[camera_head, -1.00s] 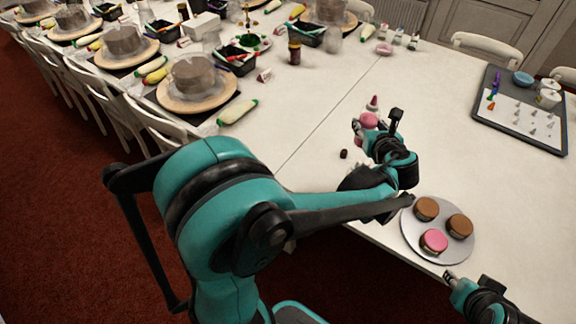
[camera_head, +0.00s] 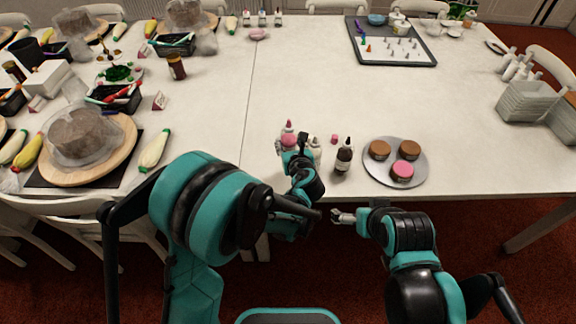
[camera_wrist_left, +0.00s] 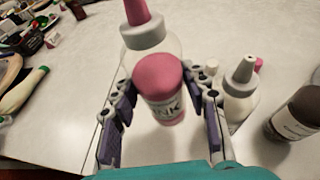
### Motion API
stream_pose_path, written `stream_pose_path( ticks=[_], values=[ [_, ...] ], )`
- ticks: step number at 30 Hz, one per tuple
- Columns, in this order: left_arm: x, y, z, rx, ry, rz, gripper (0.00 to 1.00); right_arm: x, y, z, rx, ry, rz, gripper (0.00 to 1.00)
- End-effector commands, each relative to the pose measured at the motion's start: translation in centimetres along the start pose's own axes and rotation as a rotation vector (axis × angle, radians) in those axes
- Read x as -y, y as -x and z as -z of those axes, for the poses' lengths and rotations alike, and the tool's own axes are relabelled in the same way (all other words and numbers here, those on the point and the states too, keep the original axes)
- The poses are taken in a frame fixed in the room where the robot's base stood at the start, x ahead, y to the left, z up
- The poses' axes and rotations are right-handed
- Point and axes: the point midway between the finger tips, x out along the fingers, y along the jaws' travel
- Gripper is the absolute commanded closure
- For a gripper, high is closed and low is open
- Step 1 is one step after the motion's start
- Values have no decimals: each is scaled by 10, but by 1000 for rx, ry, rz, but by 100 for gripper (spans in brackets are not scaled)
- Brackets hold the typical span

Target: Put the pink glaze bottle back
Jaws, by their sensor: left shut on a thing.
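The pink glaze bottle (camera_wrist_left: 160,95) has a pink nozzle, a pale collar, a clear upper part and pink glaze behind a label partly reading "INK". My left gripper (camera_wrist_left: 165,105) has a finger on each side of its lower body and is shut on it. In the head view the bottle (camera_head: 288,139) stands about upright at my left gripper (camera_head: 293,150), near the table's front edge. I cannot tell whether its base touches the table. My right gripper (camera_head: 338,216) is low beside the front edge, apart from the bottles; its jaw gap is too small to read.
Right of the held bottle stand a white bottle (camera_head: 315,146) and a dark brown bottle (camera_head: 344,158). A small pink cap (camera_head: 334,138) lies behind them. A round grey plate (camera_head: 382,174) holds two brown-topped items and one pink-topped item. The table behind the bottles is clear.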

Motion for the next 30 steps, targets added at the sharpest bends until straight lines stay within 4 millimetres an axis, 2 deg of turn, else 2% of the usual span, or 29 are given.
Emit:
stream_pose_path(
  ticks=[1, 3, 8, 15, 26, 27, 28, 30],
  values=[
    [0, -6, 13, 1, 0, -1, 67, 0, -7, -5, 0, 0, 0, 0],
    [-1, -10, 22, 1, 0, -1, 67, 0, -11, -8, 0, 0, 0, 0],
    [-1, -14, 32, 1, 0, -2, 67, 0, -14, -10, 0, 0, 0, 0],
    [-1, -26, 62, 1, 0, -3, 67, 0, -28, -20, 0, 0, 0, 0],
    [-1, -27, 64, 1, 0, -3, 67, 0, -26, -19, 0, 0, 0, 0],
    [-2, -27, 64, 0, 1, -3, 50, 0, -26, -19, 0, 0, 0, 0],
    [-2, -27, 64, 0, 1, -3, 47, 0, -26, -19, 0, 0, 0, 0],
    [-2, -27, 64, 0, 1, -3, 47, 0, -26, -19, 0, 0, 0, 0]
  ],
)
